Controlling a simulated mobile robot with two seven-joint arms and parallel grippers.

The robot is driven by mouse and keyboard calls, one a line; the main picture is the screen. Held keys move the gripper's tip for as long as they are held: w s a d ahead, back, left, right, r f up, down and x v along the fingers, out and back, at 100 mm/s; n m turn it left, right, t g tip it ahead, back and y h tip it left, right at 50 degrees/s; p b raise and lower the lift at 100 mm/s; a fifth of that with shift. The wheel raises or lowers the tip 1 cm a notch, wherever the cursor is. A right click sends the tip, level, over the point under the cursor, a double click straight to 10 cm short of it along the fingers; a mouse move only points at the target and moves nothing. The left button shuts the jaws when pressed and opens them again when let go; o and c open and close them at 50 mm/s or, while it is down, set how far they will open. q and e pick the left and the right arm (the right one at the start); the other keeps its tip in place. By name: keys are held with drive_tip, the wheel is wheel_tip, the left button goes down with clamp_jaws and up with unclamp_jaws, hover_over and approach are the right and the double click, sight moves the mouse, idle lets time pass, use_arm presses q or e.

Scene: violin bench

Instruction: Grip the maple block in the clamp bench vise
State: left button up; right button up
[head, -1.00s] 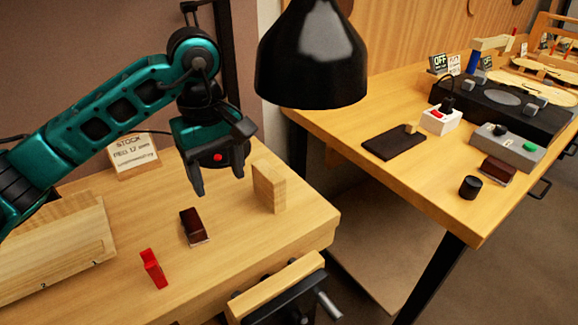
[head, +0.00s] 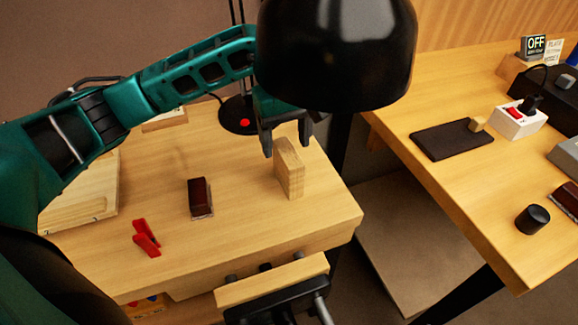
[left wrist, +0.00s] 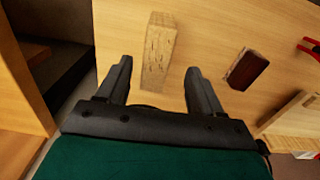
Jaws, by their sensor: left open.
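The pale maple block (head: 289,170) stands upright near the right end of the bench. My left gripper (head: 287,146) is open at the block's top, partly hidden by the black lamp shade. In the left wrist view the block (left wrist: 158,50) lies between the two open fingers (left wrist: 159,68), with a gap on each side. I cannot tell how far the fingertips reach down beside it. The bench vise (head: 280,297) is on the bench's front edge, with a wooden jaw and a dark metal body with a handle. My right gripper is not in view.
A black lamp shade (head: 335,55) hangs close to my left arm. A dark brown block (head: 200,197) and a red clip-like tool (head: 146,238) lie left of the maple block. A second bench (head: 470,185) on the right holds a dark mat (head: 450,140) and a black cylinder (head: 532,219).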

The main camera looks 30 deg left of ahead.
sight(288, 152)
use_arm(q)
drive_tip(key=f, duration=0.6)
drive_tip(key=shift+w+f, duration=0.2)
drive_tip(key=shift+f, duration=0.2)
drive_tip(key=shift+d, duration=0.1)
